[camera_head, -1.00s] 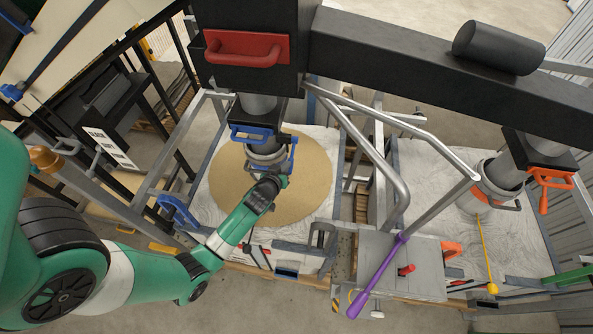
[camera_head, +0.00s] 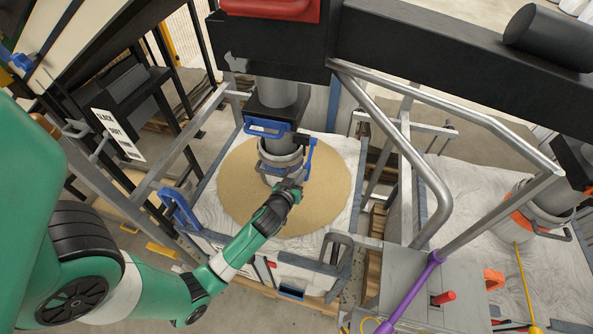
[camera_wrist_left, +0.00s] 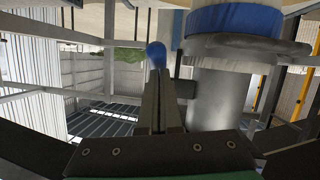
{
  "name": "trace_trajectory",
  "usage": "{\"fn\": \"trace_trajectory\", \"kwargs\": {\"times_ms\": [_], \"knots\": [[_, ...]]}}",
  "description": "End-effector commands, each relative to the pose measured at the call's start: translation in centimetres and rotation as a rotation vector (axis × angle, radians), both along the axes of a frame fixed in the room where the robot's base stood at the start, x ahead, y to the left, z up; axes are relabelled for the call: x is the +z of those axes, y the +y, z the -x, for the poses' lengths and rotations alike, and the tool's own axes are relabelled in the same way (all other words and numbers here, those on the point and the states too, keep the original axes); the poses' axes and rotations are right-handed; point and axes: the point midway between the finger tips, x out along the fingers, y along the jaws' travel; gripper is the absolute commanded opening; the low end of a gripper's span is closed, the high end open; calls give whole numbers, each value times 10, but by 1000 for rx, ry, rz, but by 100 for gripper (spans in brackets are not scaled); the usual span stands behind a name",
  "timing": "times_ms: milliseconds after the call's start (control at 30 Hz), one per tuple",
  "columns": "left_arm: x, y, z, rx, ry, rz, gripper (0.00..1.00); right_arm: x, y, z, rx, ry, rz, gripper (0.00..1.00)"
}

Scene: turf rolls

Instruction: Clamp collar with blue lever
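The clamp collar (camera_head: 280,160) is a grey ring around the lower end of the vertical spout above a round sandy heap. Its blue lever (camera_head: 309,157) stands upright on the collar's right side. My left gripper (camera_head: 291,187) is in front of the collar, close to the lever's lower end. In the left wrist view its dark fingers (camera_wrist_left: 164,95) lie close together, and a rounded blue end (camera_wrist_left: 156,54) shows just beyond their tips. Contact with the lever cannot be told. The grey spout (camera_wrist_left: 218,100) with a blue band stands right of the fingers. My right gripper is out of view.
A blue handle (camera_head: 268,127) sits on the spout above the collar. The white bag (camera_head: 338,160) lies under the heap, inside a metal frame. A bent grey rail (camera_head: 420,170) stands to the right. A second spout with an orange clamp (camera_head: 522,220) is far right.

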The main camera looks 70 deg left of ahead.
Motion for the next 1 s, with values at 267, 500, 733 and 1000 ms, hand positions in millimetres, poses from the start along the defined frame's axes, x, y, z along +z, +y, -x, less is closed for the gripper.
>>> {"fn": "trace_trajectory", "kwargs": {"times_ms": [267, 500, 733, 1000], "knots": [[37, -23, 17, -12, 1, -1, 0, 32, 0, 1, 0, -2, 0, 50], [50, -68, 55, -13, -1, -3, 0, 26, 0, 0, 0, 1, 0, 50], [58, -85, 70, -10, -2, -4, 0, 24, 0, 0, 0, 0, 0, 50], [59, -85, 71, -8, -3, -5, 0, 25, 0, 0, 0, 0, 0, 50]]}}
